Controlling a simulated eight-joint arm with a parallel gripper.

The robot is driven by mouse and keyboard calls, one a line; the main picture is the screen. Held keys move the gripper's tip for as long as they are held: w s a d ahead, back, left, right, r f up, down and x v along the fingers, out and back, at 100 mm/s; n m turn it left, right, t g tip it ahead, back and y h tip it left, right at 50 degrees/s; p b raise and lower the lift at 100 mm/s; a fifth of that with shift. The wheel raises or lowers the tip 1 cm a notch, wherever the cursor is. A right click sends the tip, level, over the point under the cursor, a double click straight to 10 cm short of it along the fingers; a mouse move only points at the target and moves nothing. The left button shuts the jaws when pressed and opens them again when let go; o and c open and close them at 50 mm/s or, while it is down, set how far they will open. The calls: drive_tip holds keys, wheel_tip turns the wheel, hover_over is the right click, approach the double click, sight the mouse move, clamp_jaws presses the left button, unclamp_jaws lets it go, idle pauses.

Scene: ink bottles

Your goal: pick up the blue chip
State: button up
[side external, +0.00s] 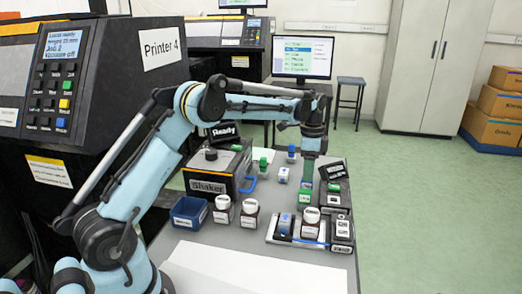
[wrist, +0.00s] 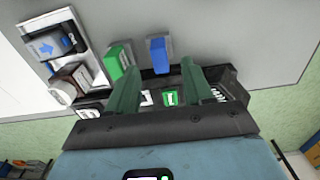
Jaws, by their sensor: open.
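The blue chip (wrist: 158,55) is a small block with a bright blue face and grey side in the wrist view. It stands just past the fingertips, roughly between their lines. My gripper (wrist: 157,72) is open, its two dark green fingers apart with nothing clasped. In the side external view my gripper (side external: 308,176) points down over the right part of the table.
A green block (wrist: 118,60) stands beside the left finger, close to the blue chip. A black rack (side external: 332,172) with a green-labelled piece lies at the table's right edge. A white tray (side external: 270,238) holds a cartridge and a brown bottle (side external: 310,224). The shaker (side external: 217,172) stands to the left.

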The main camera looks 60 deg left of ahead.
sight(307, 186)
wheel_tip(307, 186, down, 4)
drive_tip(key=shift+s+f, duration=0.1)
drive_tip(key=shift+f, duration=0.1)
clamp_jaws()
